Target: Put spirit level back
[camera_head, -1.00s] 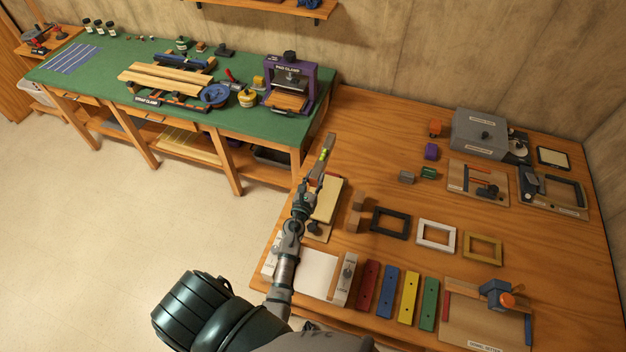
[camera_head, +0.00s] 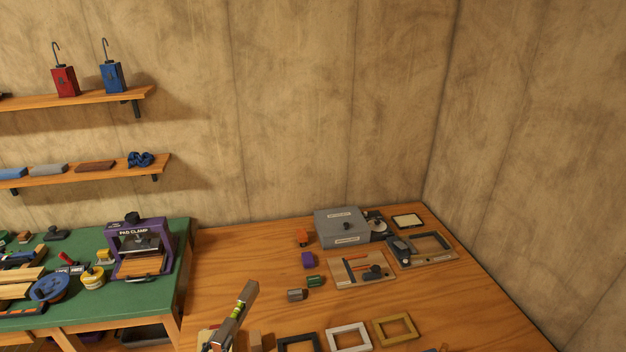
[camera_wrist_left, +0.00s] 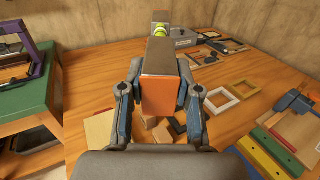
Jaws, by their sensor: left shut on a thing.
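The spirit level (camera_head: 243,300) is a grey bar with a bright yellow-green vial, held tilted above the wooden table at the bottom of the head view. In the left wrist view the spirit level (camera_wrist_left: 158,78) points away from me, its orange-brown near end facing the camera. My left gripper (camera_wrist_left: 160,105) is shut on it, with one finger on each side. My right gripper is not in view.
The wooden table (camera_head: 225,255) carries a grey box (camera_head: 342,228), boards with tools, small blocks, and a white frame (camera_head: 349,337). A purple clamp (camera_head: 140,247) stands on the green bench at left. Two wall shelves (camera_head: 80,103) hang above it. The table's back left is bare.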

